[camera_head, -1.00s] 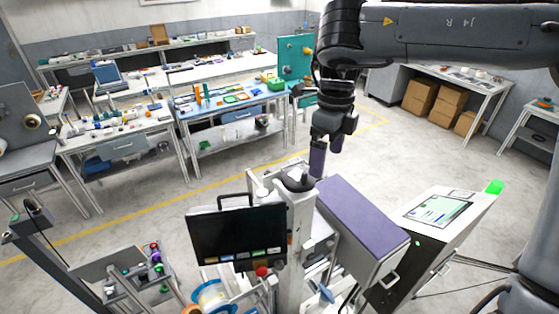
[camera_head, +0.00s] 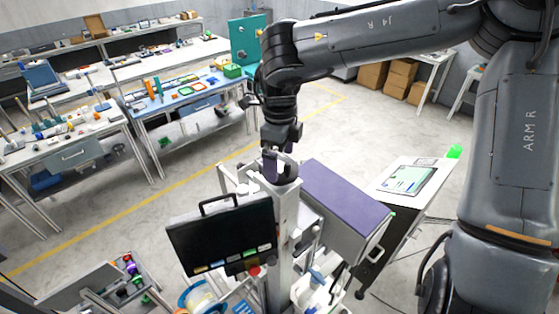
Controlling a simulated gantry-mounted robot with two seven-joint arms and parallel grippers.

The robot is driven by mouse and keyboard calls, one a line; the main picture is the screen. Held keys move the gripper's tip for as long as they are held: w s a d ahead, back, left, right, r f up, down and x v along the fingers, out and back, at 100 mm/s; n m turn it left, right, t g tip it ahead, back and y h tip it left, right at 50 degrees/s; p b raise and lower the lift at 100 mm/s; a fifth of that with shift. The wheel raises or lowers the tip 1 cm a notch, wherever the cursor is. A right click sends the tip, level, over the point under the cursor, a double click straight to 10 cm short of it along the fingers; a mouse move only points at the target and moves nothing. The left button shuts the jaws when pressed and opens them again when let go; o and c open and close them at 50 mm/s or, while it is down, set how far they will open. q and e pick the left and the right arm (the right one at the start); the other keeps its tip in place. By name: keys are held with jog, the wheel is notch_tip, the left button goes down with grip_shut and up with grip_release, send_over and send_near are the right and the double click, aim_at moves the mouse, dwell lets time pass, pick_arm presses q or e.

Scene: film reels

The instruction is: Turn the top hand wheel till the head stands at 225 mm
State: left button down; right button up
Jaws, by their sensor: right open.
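The top hand wheel (camera_head: 287,180) is a dark disc on top of the pale upright column (camera_head: 281,225), partly hidden by my gripper. My right gripper (camera_head: 277,167) points down at the wheel, its fingers at or just above it. It is open; I cannot tell whether the fingers touch the wheel. The head on the column and any height scale are not clear enough to read. A black screen (camera_head: 222,238) with a handle and several coloured buttons hangs at the front left of the column. My left gripper is not in view.
A purple-topped box (camera_head: 345,195) stands right of the column. Beyond it is a cabinet with a sloped panel (camera_head: 408,181) and a green light (camera_head: 454,152). Workbenches with small items (camera_head: 185,92) stand at the back left. Open floor lies between.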

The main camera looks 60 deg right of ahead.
jog(key=shift+f, duration=1)
jog(key=shift+c, duration=0.3)
jog(key=c, duration=0.7)
jog(key=shift+m, duration=0.3)
jog(key=m, duration=0.3)
jog(key=shift+b, duration=0.3)
jog(key=m+b, duration=0.1)
jog(key=m, duration=0.4)
jog(key=shift+d, duration=0.1)
jog(key=m+b, duration=0.1)
jog(key=m, duration=0.3)
jog(key=shift+m+b, duration=0.7)
jog(key=shift+m, duration=1.8)
